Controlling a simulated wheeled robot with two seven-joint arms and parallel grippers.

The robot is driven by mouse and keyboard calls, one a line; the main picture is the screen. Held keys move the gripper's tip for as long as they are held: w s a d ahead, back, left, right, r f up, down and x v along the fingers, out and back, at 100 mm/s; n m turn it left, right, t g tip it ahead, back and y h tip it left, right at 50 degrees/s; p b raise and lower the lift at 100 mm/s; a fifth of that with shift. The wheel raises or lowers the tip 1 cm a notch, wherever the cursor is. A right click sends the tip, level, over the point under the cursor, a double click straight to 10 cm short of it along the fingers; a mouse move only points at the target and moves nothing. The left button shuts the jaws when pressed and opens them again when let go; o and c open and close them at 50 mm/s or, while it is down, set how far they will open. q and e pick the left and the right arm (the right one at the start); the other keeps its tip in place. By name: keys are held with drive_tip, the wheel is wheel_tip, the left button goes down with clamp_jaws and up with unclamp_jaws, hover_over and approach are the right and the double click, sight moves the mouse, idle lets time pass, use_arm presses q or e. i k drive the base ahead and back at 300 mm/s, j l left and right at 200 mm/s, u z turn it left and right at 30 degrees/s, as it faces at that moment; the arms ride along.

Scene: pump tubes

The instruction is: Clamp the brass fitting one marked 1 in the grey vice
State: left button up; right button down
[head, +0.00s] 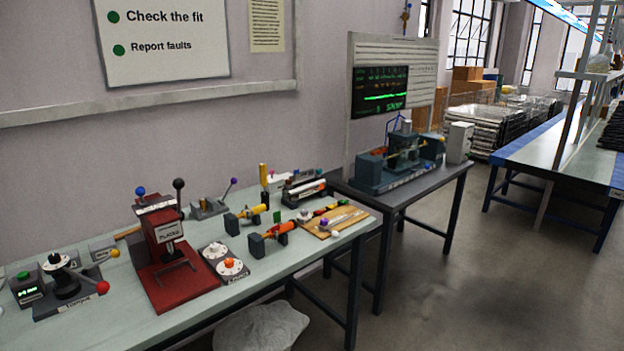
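Neither of my grippers shows in the head view. On the near bench (130,318), a small grey fixture (209,207) with a purple-knobbed lever stands behind the red press; it may be the grey vice, but I cannot be sure. Two dark blocks with a yellow tube (250,212) and an orange tube (277,231) stand at the bench's middle. A wooden board (345,219) to their right bears small white and purple-topped pieces. No number 1 is readable on any piece, so I cannot tell which is the brass fitting one.
A red press (168,240) with ball levers stands at the bench's middle left. A black lever fixture (68,285) with a red knob is at far left. A second table (400,190) bears a dark blue machine. Bare bench lies along the front edge.

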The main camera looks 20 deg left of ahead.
sight(233, 181)
drive_tip(key=i+l+u, duration=0.1)
drive_tip(key=u, duration=0.35)
drive_tip(key=i+l+u, duration=0.1)
drive_tip(key=u, duration=0.35)
